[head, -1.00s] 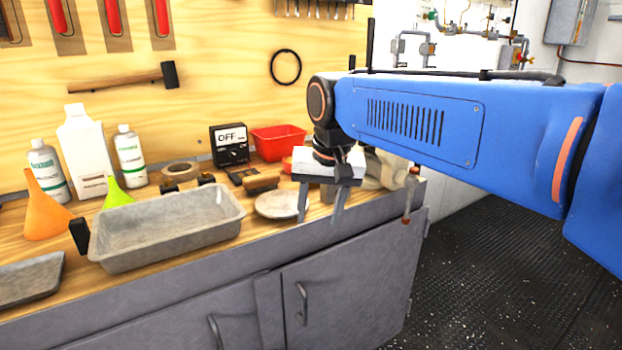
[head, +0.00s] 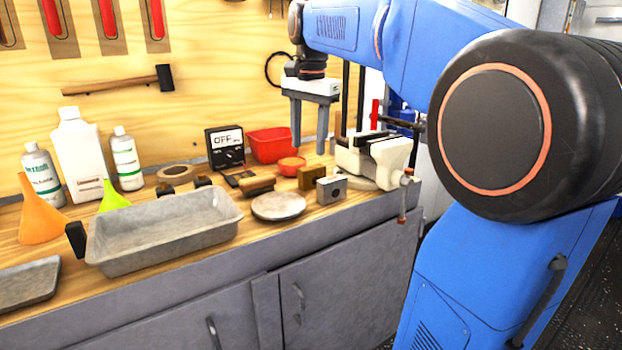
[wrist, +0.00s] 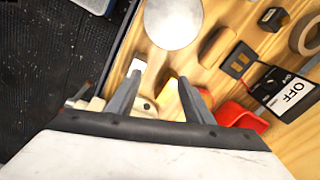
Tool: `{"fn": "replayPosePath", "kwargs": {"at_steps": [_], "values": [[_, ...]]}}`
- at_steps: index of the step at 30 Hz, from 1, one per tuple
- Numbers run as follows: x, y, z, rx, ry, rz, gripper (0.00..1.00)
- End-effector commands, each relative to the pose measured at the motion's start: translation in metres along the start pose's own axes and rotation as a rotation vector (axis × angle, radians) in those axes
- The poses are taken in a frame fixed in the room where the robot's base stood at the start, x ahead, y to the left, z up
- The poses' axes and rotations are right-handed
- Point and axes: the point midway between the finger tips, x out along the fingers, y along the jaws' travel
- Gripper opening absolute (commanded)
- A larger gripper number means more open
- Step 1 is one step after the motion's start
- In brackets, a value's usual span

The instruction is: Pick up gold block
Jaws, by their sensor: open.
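The gold block (head: 311,178) is a small brownish-gold block standing on the wooden bench top, between a grey block with a round hole (head: 331,189) and an orange bowl (head: 291,165). My gripper (head: 309,150) is open and empty, fingers pointing down, in the air above the block. In the wrist view the gold block (wrist: 171,88) shows bright yellow between the spread fingers of my gripper (wrist: 159,78), closer to the right finger, which may hide part of it.
A white vise (head: 388,157) stands just right of the blocks at the bench end. A round grey disc (head: 279,206), a wooden brush-like block (head: 258,187) and a red bin (head: 275,144) crowd the left and back. A grey metal tray (head: 165,228) lies farther left.

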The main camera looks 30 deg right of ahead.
Motion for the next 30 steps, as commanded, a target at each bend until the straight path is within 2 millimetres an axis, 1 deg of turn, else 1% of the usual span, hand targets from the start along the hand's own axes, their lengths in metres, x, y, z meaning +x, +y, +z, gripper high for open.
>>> {"fn": "replayPosePath", "kwargs": {"at_steps": [1,6,9,12,16,20,30], "values": [[-0.005,-0.01,-0.015,0.057,-0.008,0.014,0.47],[-0.022,-0.03,-0.053,0.235,-0.03,0.057,0.47],[-0.028,-0.038,-0.067,0.31,-0.038,0.075,0.47],[-0.032,-0.042,-0.077,0.358,-0.042,0.087,0.47],[-0.03,-0.043,-0.081,0.382,-0.045,0.095,0.47],[-0.015,-0.042,-0.08,0.384,-0.046,0.096,0.47],[0.046,-0.036,-0.076,0.382,-0.046,0.097,0.47]]}}
